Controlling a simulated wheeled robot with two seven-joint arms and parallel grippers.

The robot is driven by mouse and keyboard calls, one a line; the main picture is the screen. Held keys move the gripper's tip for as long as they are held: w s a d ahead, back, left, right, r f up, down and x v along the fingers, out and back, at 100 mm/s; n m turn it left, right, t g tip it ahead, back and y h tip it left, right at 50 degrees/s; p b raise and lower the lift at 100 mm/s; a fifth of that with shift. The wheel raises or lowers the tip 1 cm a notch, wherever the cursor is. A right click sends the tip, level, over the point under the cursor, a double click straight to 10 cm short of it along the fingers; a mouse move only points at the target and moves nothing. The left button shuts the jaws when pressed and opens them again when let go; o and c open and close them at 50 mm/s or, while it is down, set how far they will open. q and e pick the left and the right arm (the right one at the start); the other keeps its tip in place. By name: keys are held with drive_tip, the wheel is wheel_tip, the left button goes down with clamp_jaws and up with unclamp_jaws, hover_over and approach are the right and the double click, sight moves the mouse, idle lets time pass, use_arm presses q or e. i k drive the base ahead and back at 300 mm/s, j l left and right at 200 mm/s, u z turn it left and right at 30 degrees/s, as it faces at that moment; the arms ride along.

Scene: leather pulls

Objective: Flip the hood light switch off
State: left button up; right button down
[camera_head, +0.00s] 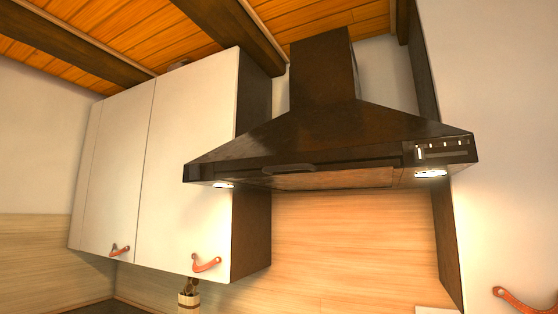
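The dark range hood (330,146) hangs on the wall at the centre right of the head view, with its chimney rising to the ceiling. A control panel with several small light-coloured switches (442,147) sits at the right end of its front edge. The switches are too small to tell their positions. Two hood lamps are lit: the left lamp (223,185) and the right lamp (430,173), both on the underside. Neither of my grippers shows in this view.
White wall cabinets (190,150) with leather pulls (206,263) stand left of the hood. A tall white cabinet (500,130) with a leather pull (522,300) is close on the right. A utensil holder (188,300) stands below. The space in front of the hood looks clear.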

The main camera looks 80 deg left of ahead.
sight(194, 169)
drive_tip(key=u, duration=2.25)
drive_tip(key=j+z, duration=0.1)
